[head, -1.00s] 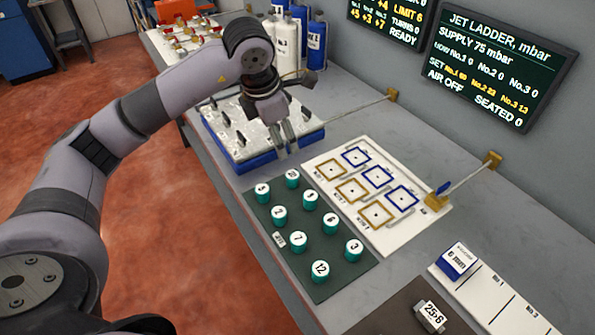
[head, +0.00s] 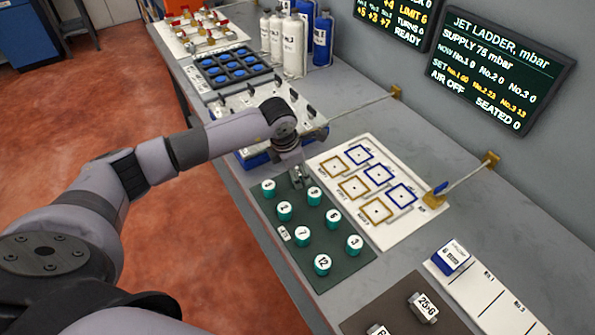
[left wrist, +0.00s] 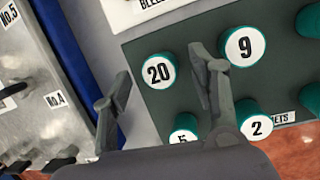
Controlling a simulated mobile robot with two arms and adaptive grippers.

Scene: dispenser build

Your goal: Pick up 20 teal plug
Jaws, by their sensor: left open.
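The teal plug 20 (left wrist: 158,72) has a white numbered top and sits on the dark green mat (head: 350,268). In the left wrist view it appears between the two fingers of my open left gripper (left wrist: 160,64), closer to the right finger. In the head view my left gripper (head: 299,183) is over the mat's far corner and hides plug 20. I cannot tell whether the fingertips are above the plug or down around it. Nothing is held. My right gripper is not in view.
Neighbouring teal plugs 9 (left wrist: 244,46), 2 (left wrist: 256,124) and 5 (left wrist: 183,136) stand close by. A white board with gold and blue squares (head: 420,215) lies right of the mat. A metal-topped blue unit (head: 250,160) and a tray of blue pieces (head: 238,53) are behind.

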